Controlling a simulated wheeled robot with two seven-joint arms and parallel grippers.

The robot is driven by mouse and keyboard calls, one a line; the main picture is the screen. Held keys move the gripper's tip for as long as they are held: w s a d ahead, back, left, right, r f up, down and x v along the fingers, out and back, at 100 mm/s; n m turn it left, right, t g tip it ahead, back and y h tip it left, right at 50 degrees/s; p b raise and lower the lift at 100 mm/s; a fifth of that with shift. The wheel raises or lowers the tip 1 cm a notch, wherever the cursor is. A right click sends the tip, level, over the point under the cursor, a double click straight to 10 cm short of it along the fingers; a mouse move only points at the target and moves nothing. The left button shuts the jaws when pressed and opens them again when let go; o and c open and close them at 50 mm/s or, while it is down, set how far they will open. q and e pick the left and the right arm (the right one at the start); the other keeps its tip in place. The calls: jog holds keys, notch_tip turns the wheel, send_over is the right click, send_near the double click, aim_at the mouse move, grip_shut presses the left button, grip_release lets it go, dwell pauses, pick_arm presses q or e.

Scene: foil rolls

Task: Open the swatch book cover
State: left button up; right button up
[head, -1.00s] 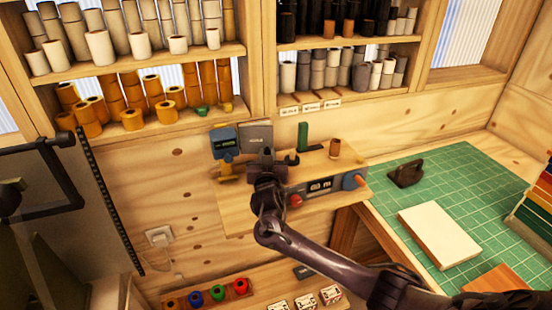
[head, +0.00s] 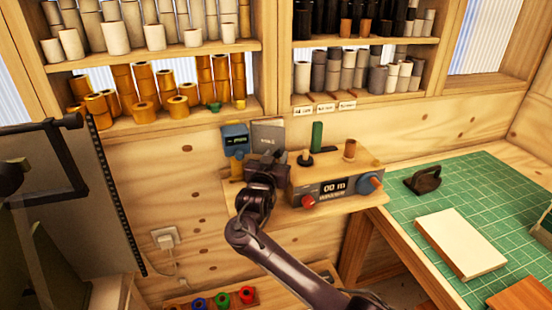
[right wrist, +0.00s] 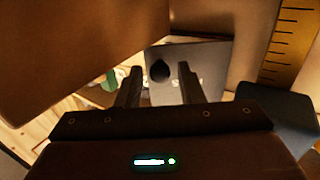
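A grey, book-like panel with small lettering (head: 269,134), which looks like the swatch book, stands upright on the small wooden shelf against the wall. My right gripper (head: 268,160) is in front of its lower part and hides that part. In the right wrist view the grey panel (right wrist: 211,66) lies beyond the fingertips. My right fingers (right wrist: 158,72) are apart, with a dark rounded thing seen between them; I cannot tell whether they touch anything. The panel's cover looks shut.
A blue device (head: 235,138) stands just left of the panel. A control box with a red knob and display (head: 334,188) is at right. Foil rolls (head: 142,111) fill the shelves above. A green mat (head: 478,190) holds a pale slab (head: 460,243) and a dark iron-like tool (head: 423,180).

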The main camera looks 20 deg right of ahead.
jog(key=shift+o, duration=0.3)
jog(key=shift+s+a, duration=0.1)
jog(key=b+v, duration=0.2)
jog(key=v, duration=0.5)
jog(key=shift+s+a, duration=0.15)
jog(key=shift+s, duration=0.15)
